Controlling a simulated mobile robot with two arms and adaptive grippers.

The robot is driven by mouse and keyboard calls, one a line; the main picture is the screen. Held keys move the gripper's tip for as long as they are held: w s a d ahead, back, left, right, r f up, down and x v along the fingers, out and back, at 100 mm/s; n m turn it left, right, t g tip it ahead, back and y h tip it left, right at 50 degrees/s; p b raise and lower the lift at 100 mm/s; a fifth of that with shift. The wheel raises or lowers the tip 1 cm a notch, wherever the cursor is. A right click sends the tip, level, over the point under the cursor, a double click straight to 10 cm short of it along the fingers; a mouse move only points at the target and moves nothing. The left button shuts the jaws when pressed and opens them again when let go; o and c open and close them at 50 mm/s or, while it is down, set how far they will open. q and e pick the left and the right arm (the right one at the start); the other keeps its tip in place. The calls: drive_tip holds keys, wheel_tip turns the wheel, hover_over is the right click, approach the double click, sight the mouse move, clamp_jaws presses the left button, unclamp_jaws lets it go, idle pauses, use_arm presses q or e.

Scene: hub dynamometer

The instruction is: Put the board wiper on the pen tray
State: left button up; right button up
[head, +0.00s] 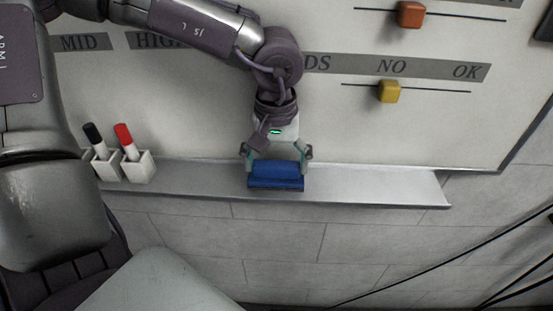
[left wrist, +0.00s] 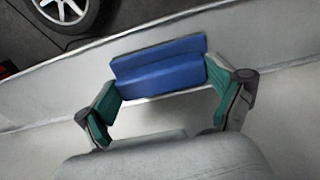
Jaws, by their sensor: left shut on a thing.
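The board wiper (head: 276,173) is a blue block at the middle of the pen tray (head: 375,185), a long grey ledge along the bottom of the whiteboard. My left gripper (head: 276,155) reaches down from above with a finger at each end of the wiper. It is shut on the wiper. In the left wrist view the wiper (left wrist: 160,68) lies between the green finger pads (left wrist: 160,105), over the tray's pale surface. Whether the wiper's underside touches the tray is hidden. My right gripper is not in view.
Two white holders with a black marker (head: 94,136) and a red marker (head: 126,138) stand at the tray's left end. The tray right of the wiper is clear. An orange slider (head: 410,14) and a yellow slider (head: 389,91) are on the board. Dark cables hang at lower right.

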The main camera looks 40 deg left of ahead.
sight(276, 165)
use_arm(q)
drive_tip(key=shift+f, duration=0.1)
drive_tip(key=o, duration=0.7)
wheel_tip(276, 165, up, 12)
drive_tip(key=shift+r+b, duration=0.15)
drive_tip(key=shift+b, duration=0.3)
